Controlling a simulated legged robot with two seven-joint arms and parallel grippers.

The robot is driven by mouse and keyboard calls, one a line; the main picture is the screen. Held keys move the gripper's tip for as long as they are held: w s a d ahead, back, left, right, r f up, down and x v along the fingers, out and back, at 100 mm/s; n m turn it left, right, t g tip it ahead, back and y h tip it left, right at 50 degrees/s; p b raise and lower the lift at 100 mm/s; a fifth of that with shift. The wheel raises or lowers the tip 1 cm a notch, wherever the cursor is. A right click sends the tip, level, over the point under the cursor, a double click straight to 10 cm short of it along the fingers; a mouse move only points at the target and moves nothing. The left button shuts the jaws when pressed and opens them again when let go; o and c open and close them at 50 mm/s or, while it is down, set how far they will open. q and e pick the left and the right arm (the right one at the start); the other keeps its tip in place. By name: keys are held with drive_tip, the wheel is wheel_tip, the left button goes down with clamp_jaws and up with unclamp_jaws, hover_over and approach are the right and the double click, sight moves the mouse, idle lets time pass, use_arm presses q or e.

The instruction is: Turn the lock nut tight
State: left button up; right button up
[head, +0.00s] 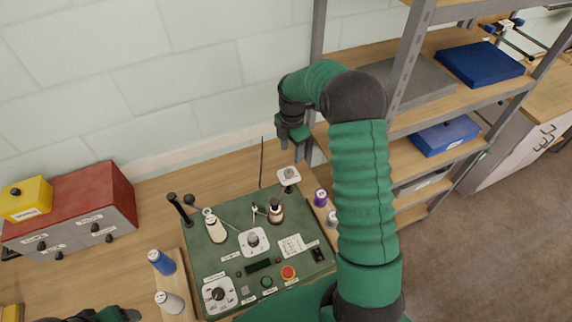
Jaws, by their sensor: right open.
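The green control panel (222,258) lies on the wooden bench. A small grey knob-like part on a white plate (289,178) sits at its back right corner; I cannot tell for sure whether this is the lock nut. My right gripper (293,139) is open and hangs above and behind that part, apart from it, with no object seen in it. My right arm crosses the right side of the view. Only a dark and green piece of my left arm (95,315) shows at the bottom left edge; its jaws cannot be made out.
The panel carries dials, a red button (288,272), a white spool (214,228) and a brown-white spool (275,212). A thin rod (262,163) stands behind it. Blue (162,262) and purple (320,196) spools flank it. A red drawer box (80,212) is left, shelves (400,155) right.

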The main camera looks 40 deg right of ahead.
drive_tip(key=p, duration=0.2)
approach(289, 170)
drive_tip(key=shift+s+a+f, duration=0.5)
drive_tip(key=shift+s+f, duration=0.15)
drive_tip(key=f, duration=0.2)
drive_tip(key=w+f+p, duration=0.1)
drive_tip(key=f, duration=0.4)
drive_tip(key=shift+w+d+f+p, duration=0.25)
drive_tip(key=shift+w+d+p, duration=0.1)
drive_tip(key=shift+s+d+f, duration=0.1)
drive_tip(key=shift+s+f, duration=0.05)
drive_tip(key=shift+s, duration=0.4)
drive_tip(key=shift+c, duration=0.3)
drive_tip(key=shift+w+a, duration=0.3)
drive_tip(key=shift+a, duration=0.05)
drive_tip(key=c, duration=0.7)
clamp_jaws()
use_arm(q)
drive_tip(key=r, duration=0.2)
drive_tip(key=w+r, duration=0.1)
drive_tip(key=r, duration=0.1)
use_arm(e)
drive_tip(key=shift+d, duration=0.2)
